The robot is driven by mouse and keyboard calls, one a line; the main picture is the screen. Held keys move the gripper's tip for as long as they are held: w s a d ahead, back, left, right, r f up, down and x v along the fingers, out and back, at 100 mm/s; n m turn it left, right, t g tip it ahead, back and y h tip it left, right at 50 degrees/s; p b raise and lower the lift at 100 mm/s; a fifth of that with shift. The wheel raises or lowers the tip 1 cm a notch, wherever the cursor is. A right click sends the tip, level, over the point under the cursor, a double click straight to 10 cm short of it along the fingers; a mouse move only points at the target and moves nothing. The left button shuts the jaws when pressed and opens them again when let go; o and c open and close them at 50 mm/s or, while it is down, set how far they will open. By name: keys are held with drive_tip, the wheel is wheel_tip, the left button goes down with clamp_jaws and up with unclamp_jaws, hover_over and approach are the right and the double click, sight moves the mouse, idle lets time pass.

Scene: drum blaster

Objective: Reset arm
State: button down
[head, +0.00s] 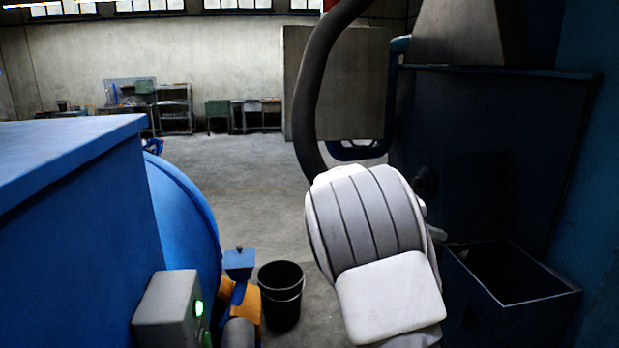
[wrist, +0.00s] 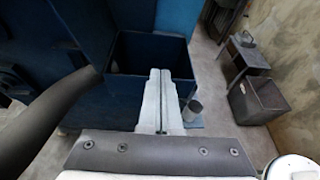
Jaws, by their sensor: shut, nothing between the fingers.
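My gripper (wrist: 160,74) shows in the wrist view with its two pale fingers pressed together and nothing between them. The fingers point toward an open dark blue bin (wrist: 132,50), and their tips overlap its opening in the picture. How far they are from the bin I cannot tell. In the head view my white and grey arm fills the lower middle right, and my gripper is hidden. The same bin shows in the head view at the lower right (head: 555,292).
At left stands a blue machine (head: 75,215) with a grey control box (head: 165,310) showing a green light. A black bucket (head: 281,298) is on the floor between it and my arm. A dark hose (head: 312,85) curves behind my arm. Open floor (head: 235,170) lies beyond.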

drive_tip(key=s+a+m+t+y, duration=0.1)
drive_tip(key=s+a+m+y, duration=0.3)
drive_tip(key=s, duration=0.6)
drive_tip(key=s+a+f+m+t+y+b, duration=0.1)
drive_tip(key=s+a+m+y, duration=0.3)
drive_tip(key=s+m, duration=0.5)
drive_tip(key=s+a+f+m+t+y, duration=0.1)
drive_tip(key=s+a+m+y, duration=0.4)
drive_tip(key=s, duration=0.8)
drive_tip(key=shift+s+m+t+y+b, duration=0.2)
drive_tip(key=shift+m+t+y+b, duration=0.2)
drive_tip(key=shift+m+t, duration=0.35)
drive_tip(key=shift+d+f, duration=0.1)
drive_tip(key=shift+d, duration=0.1)
